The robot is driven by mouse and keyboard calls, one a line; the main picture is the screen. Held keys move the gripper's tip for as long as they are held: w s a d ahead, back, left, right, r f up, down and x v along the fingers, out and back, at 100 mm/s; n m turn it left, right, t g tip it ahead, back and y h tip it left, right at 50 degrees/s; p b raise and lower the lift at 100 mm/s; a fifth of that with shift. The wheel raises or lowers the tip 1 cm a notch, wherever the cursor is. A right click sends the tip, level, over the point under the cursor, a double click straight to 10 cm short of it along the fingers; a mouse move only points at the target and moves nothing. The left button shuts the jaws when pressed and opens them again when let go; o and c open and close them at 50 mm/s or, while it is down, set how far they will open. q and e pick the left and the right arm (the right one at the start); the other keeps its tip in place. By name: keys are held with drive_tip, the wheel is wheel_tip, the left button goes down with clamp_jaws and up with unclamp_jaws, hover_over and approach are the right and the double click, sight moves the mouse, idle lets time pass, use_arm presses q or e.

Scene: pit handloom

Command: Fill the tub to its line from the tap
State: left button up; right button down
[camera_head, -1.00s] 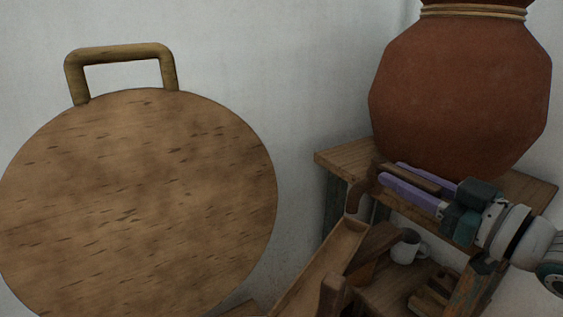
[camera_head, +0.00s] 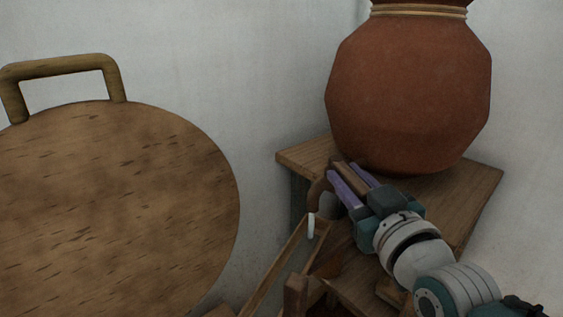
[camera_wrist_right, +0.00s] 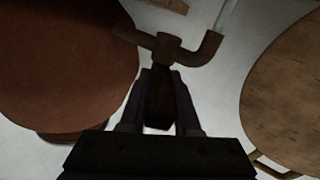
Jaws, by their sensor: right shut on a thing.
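The brown tap (camera_head: 318,189) sits at the front left of the big clay pot (camera_head: 408,95). My right gripper (camera_head: 347,177) is shut on the tap's handle, a brown bar between its purple fingers. In the right wrist view my right gripper (camera_wrist_right: 163,95) has the handle (camera_wrist_right: 160,98) between its fingers, and the tap's spout (camera_wrist_right: 205,50) bends away to the right. A short pale stream (camera_head: 311,225) hangs below the spout, and it also shows in the right wrist view (camera_wrist_right: 227,14). I cannot make out the tub or its line. My left gripper is out of view.
The pot stands on a wooden stand (camera_head: 475,187) against the wall. A large round wooden disc (camera_head: 110,210) with a loop handle fills the left. A long narrow wooden trough-like piece (camera_head: 270,268) slants below the spout.

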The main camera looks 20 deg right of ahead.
idle(0.3)
drive_tip(key=c, duration=0.6)
unclamp_jaws()
drive_tip(key=s, duration=0.3)
drive_tip(key=s+a, duration=0.1)
drive_tip(key=s, duration=0.2)
drive_tip(key=s+p, duration=0.1)
drive_tip(key=s, duration=0.3)
drive_tip(key=shift+a, duration=0.3)
